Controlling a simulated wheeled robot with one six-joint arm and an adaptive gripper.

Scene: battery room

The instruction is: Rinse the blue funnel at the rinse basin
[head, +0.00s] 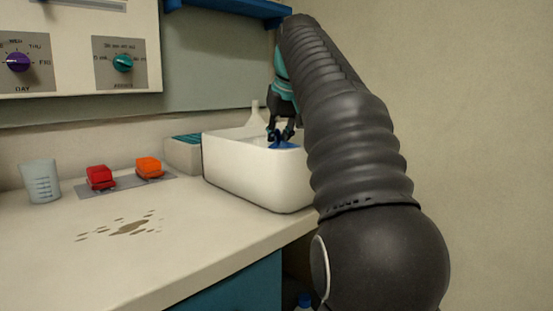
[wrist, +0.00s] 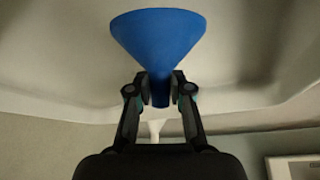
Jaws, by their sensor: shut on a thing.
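The blue funnel (wrist: 158,42) is held between the two fingers of my gripper (wrist: 160,92), which is shut on its narrow stem. In the wrist view the wide cone points toward the top of the picture. In the head view my gripper (head: 280,135) is over the white rinse basin (head: 250,175), and part of the blue funnel (head: 283,145) shows at the level of the rim. The basin's front wall hides the lower part of the funnel, so I cannot tell whether it touches the bottom. A white spout-like piece (head: 255,117) stands behind the basin.
A clear measuring cup (head: 41,182), a red block-like item (head: 100,177) and an orange one (head: 149,167) stand left of the basin. A brown spill (head: 130,228) marks the counter (head: 180,250). A panel with dials (head: 80,45) and a blue shelf (head: 230,8) are above.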

